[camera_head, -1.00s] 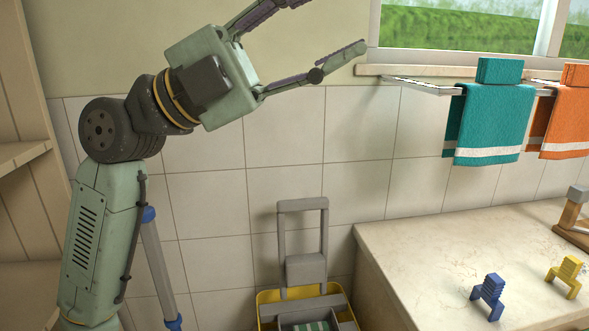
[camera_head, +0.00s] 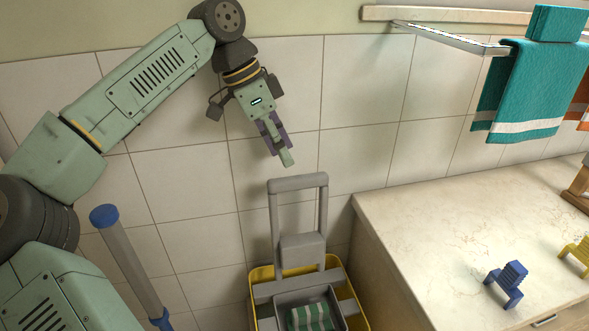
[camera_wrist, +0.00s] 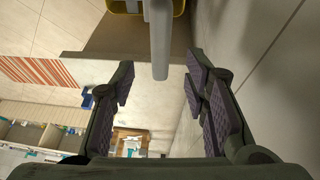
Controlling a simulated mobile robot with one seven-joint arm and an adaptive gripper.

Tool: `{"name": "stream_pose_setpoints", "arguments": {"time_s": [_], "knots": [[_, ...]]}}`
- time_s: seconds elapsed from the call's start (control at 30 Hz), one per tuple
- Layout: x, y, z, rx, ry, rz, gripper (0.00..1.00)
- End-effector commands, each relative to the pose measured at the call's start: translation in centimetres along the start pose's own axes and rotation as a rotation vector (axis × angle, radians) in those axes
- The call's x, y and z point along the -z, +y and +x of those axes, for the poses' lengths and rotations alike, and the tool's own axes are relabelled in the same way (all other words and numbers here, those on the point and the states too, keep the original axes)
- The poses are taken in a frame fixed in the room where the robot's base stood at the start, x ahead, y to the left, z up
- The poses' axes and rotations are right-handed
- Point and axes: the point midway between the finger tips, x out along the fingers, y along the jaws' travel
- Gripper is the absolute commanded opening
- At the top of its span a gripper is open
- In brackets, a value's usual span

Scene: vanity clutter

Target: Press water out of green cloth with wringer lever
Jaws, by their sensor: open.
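The grey wringer lever (camera_head: 298,183), a tall upright loop with a crossbar on top, rises from the wringer over a yellow bucket (camera_head: 262,277). The green cloth (camera_head: 313,316), striped with white, lies in the grey wringer basket at the bottom of the head view. My gripper (camera_head: 280,148) points down above the lever, its tips a little above the crossbar and apart from it. In the wrist view my gripper (camera_wrist: 160,85) is open and empty. A grey bar, apparently the lever (camera_wrist: 158,45), reaches between the finger directions from above, with a bit of the bucket behind.
A marble-topped counter (camera_head: 440,220) stands right of the bucket, with a blue clip-like item (camera_head: 505,284) and a yellow one (camera_head: 575,253). A towel rail (camera_head: 450,38) with a teal towel (camera_head: 530,90) is above. A tiled wall (camera_head: 360,120) is close behind the lever.

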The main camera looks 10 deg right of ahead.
Motion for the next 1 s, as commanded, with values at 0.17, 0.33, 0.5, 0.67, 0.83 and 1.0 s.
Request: {"name": "stream_pose_setpoints", "arguments": {"time_s": [0.17,0.33,0.5,0.67,0.83,1.0], "knots": [[0.1,0.1,3.5,-0.004,0.002,0.003,0.42],[0.1,0.1,5.8,-0.003,0.003,0.003,0.42],[0.1,0.0,6.9,0.0,0.003,0.003,0.42],[0.1,0.0,7.0,0.0,0.003,0.003,0.42],[0.1,0.0,7.0,0.0,0.003,0.003,0.38],[0.1,0.0,7.0,0.0,0.003,0.003,0.26]]}}
